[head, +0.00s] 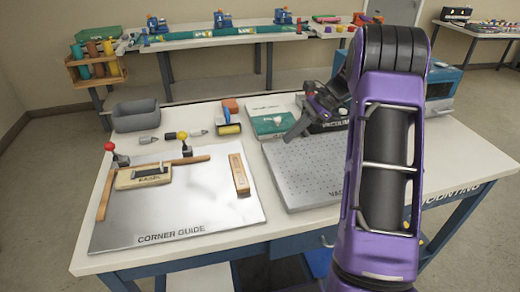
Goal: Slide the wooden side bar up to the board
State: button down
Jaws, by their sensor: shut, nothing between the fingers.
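A light wooden bar (239,174) lies on the right part of the metal corner guide plate (190,215), pointing away from me. A small cream board (130,182) with a dark label lies at the upper left of the plate, near the corner of two thin wooden strips, the left strip (104,200) and the back strip (197,159). A clear gap separates the bar from the board. My gripper (288,138) is shut and empty, above the back left part of the perforated plate, to the right of and apart from the bar.
The perforated plate (285,172) lies right of the guide. Red (110,147) and yellow (183,138) knobs stand at the guide's back. A grey bin (135,116), tools and a green box (272,124) lie behind. The guide between board and bar is bare.

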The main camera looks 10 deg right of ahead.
jog(key=shift+s+a+f+y, duration=0.1)
jog(key=shift+s+f+y, duration=0.2)
jog(key=shift+s, duration=0.15)
jog(key=shift+s+a+f, duration=0.1)
jog(key=shift+a+f, duration=0.1)
jog(key=shift+a, duration=0.05)
jog(key=b+x, duration=0.1)
jog(key=x, duration=0.8)
jog(key=shift+s+a+f, duration=0.15)
jog(key=shift+a+f, duration=0.05)
jog(key=shift+a, duration=0.05)
jog(key=a, duration=0.2)
jog(key=shift+a+r, duration=0.15)
jog(key=shift+a, duration=0.7)
jog(key=a+p, duration=0.2)
jog(key=a, duration=1.7)
jog(key=shift+a, duration=0.4)
jog(key=shift+r, duration=0.1)
